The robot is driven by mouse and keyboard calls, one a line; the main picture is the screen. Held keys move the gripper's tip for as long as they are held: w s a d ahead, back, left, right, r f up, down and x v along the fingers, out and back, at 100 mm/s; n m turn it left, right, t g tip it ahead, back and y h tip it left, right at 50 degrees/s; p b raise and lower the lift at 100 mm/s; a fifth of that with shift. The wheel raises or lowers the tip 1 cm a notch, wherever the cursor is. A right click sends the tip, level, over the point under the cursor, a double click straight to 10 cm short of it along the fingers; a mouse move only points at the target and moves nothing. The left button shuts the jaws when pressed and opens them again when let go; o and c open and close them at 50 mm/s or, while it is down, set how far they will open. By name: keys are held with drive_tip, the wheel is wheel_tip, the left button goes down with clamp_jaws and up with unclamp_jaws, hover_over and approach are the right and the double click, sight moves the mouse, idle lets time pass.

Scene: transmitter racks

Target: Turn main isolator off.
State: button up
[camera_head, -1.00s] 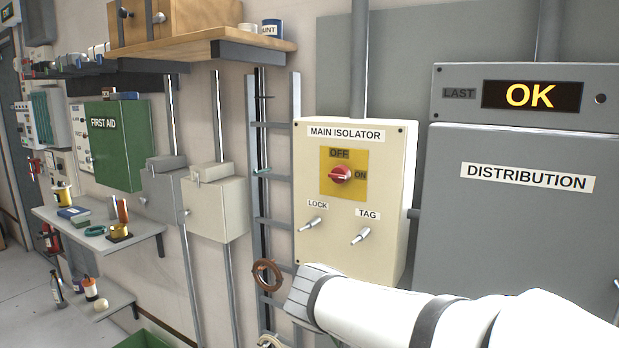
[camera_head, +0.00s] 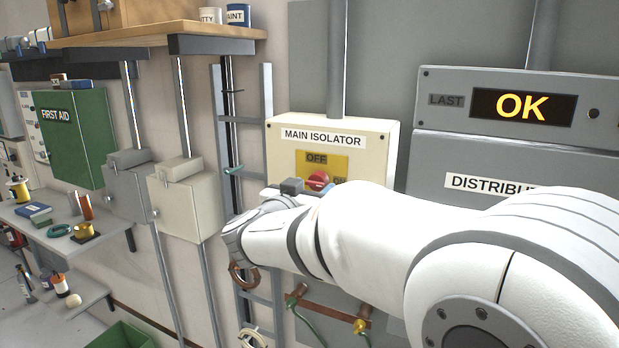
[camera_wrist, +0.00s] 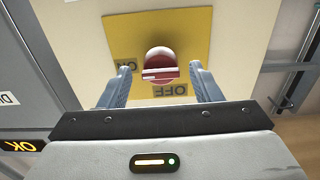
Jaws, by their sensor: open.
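The main isolator is a cream box (camera_head: 383,141) on the wall, labelled MAIN ISOLATOR. Its red rotary knob (camera_head: 319,180) sits on a yellow plate (camera_head: 339,164) marked OFF and ON. In the wrist view the knob (camera_wrist: 160,66) shows upside down, its pale marker line pointing sideways toward the ON label (camera_wrist: 127,66); the OFF label (camera_wrist: 170,90) is below it. My gripper (camera_wrist: 160,74) is open, with one blue-grey finger on each side of the knob and visible gaps between. In the head view my arm hides the lower box, including the lock and tag switches.
The grey distribution cabinet (camera_head: 437,152) stands right of the isolator, below a panel whose display (camera_head: 521,106) reads OK. A vertical ladder-like rack (camera_head: 267,92) is to the left. A wooden shelf (camera_head: 165,40) juts out at upper left.

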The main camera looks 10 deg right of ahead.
drive_tip(key=shift+w+d, duration=0.35)
drive_tip(key=shift+w, duration=0.1)
